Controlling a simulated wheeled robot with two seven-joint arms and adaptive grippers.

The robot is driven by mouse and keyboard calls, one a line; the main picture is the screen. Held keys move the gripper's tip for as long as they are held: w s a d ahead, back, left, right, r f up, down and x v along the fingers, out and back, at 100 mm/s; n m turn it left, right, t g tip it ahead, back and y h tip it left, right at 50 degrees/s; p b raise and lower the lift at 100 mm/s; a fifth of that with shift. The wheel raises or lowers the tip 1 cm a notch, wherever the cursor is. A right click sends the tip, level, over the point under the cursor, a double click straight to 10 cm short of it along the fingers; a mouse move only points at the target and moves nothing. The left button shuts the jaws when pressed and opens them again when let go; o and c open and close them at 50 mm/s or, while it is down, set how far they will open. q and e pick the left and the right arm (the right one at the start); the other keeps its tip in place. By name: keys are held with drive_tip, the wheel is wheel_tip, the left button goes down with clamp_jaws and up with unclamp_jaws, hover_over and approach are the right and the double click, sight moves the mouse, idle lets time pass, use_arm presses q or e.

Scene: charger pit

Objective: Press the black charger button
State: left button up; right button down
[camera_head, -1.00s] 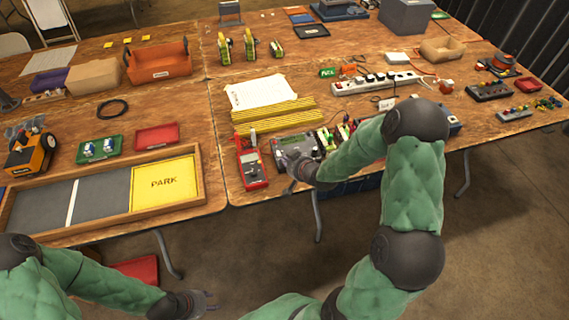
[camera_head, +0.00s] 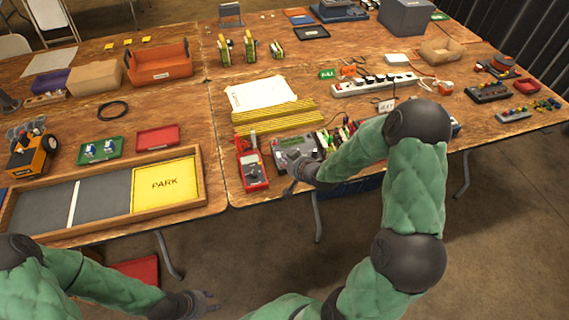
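The charger (camera_head: 281,147) is a grey box with a small display, at the front edge of the right-hand table. My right gripper (camera_head: 289,172) is at the charger's front, partly in front of it. I cannot tell whether it touches the charger, and its finger gap is unclear. The black button cannot be made out; my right gripper and forearm hide part of the charger's face. My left gripper (camera_head: 212,301) hangs low in front of the tables, empty, its fingers apart.
A red multimeter (camera_head: 252,171) stands close to the left of the charger. Battery packs with wires (camera_head: 336,135) lie to its right, near my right forearm. Yellow strips (camera_head: 272,116) lie behind it. A wooden-framed parking board (camera_head: 203,178) is on the left table.

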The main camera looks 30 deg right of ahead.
drive_tip(key=r+p, duration=0.2)
drive_tip(key=r, duration=0.1)
drive_tip(key=s+r+p, duration=0.1)
drive_tip(key=r, duration=0.1)
drive_tip(key=shift+a, duration=0.1)
idle(0.5)
drive_tip(key=shift+f, duration=0.1)
idle(0.6)
